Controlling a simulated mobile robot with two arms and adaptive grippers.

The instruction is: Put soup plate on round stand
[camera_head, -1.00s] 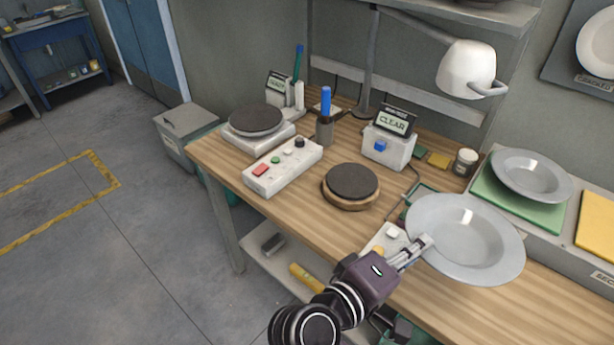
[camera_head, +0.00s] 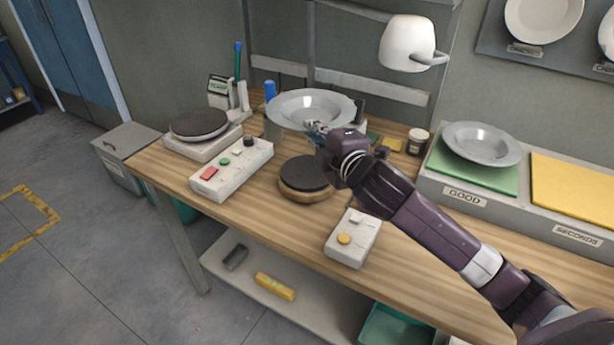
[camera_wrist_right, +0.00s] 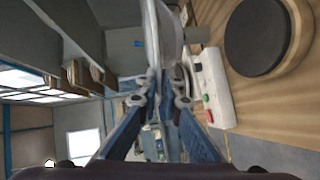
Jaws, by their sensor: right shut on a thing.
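A grey soup plate (camera_head: 300,107) is held up in the air in the head view, above and a little behind the round stand. My right gripper (camera_head: 318,130) is shut on the plate's near rim. In the right wrist view the plate (camera_wrist_right: 166,32) stands edge-on between the fingertips of the gripper (camera_wrist_right: 163,95). The round stand (camera_head: 304,173), a dark disc on a wooden base, sits on the bench with nothing on it. It also shows in the right wrist view (camera_wrist_right: 258,35). My left gripper is not in view.
A scale-like device with a dark disc (camera_head: 199,124) and a button box (camera_head: 232,168) stand left of the stand. A small box with a yellow button (camera_head: 353,238) lies in front. Another plate (camera_head: 482,143) rests on the green GOOD mat (camera_head: 470,176). A lamp (camera_head: 408,43) hangs behind.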

